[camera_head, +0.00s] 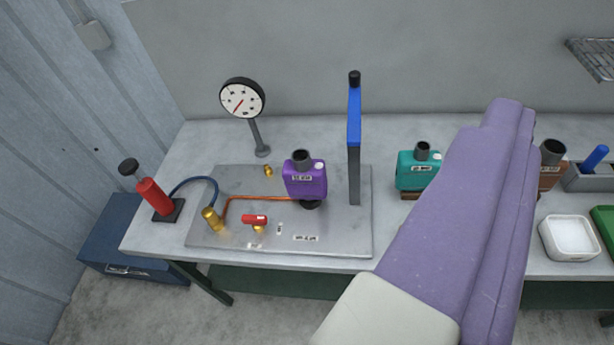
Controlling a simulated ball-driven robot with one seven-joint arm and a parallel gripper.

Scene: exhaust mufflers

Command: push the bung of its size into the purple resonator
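The purple resonator (305,183) stands on a grey metal plate (340,236) on the bench. It has a dark round neck on top, a pale spot beside the neck and a small label on its front. Its lower end sits on a dark round fitting at the end of a copper pipe. I cannot make out any bung in this view. A large lavender and white part of my own arm fills the lower right. My gripper's fingers do not show.
A blue-topped post (354,140) rises right of the resonator. Left are a gauge (242,98), a red pump (154,196) and a red-handled valve (255,220). A teal resonator (417,171), a brown one (550,165) and a white tray (570,237) stand right.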

